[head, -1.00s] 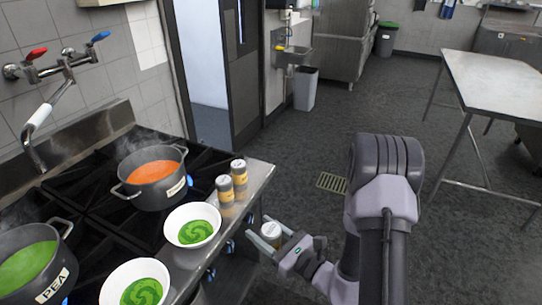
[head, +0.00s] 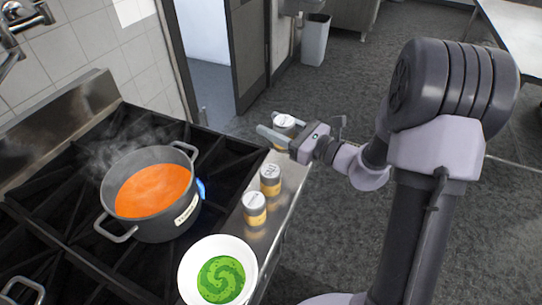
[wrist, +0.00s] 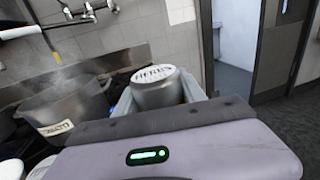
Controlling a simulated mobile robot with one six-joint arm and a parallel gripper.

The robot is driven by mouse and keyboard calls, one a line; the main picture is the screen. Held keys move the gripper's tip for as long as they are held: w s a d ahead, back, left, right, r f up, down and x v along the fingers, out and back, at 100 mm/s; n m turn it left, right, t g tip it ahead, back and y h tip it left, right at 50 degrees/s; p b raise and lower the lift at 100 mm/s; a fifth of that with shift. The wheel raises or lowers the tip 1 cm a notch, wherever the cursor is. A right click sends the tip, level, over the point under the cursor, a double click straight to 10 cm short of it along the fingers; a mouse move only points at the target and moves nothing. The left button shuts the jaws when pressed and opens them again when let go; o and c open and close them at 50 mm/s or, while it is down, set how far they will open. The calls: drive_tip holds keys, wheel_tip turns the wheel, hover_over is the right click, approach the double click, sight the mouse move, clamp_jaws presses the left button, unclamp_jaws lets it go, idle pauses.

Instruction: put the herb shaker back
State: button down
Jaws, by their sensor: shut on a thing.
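My gripper (head: 281,132) is shut on the herb shaker (head: 284,121), a small container with a silver lid. In the wrist view the lid of the herb shaker (wrist: 156,88) reads "HERBS" and sits between the fingers; its lower body is hidden by my gripper. In the head view it appears upright, just beyond the far end of the steel ledge (head: 290,187); its height above the ledge is hard to tell. Two similar shakers with silver lids and amber bodies stand on the ledge, one farther (head: 270,180) and one nearer (head: 254,209).
A steaming pot of orange soup (head: 152,192) sits on the black stove (head: 235,150), with a blue flame beside it. A white bowl of green soup (head: 218,268) stands on the near part of the ledge. Dark open floor (head: 330,90) lies beyond the ledge.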

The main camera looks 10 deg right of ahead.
sight(276, 149)
drive_tip(key=f+b, duration=0.1)
drive_tip(key=f, duration=0.3)
drive_tip(key=f+b, duration=0.2)
drive_tip(key=f, duration=0.2)
drive_tip(key=shift+s+d+f+b, duration=0.1)
drive_tip(key=shift+d+f+b, duration=0.1)
drive_tip(key=shift+f+b, duration=0.1)
drive_tip(key=c, duration=0.7)
unclamp_jaws()
drive_tip(key=shift+r, duration=0.2)
drive_tip(key=p+v, duration=0.2)
drive_tip(key=v, duration=1)
drive_tip(key=shift+p, duration=0.4)
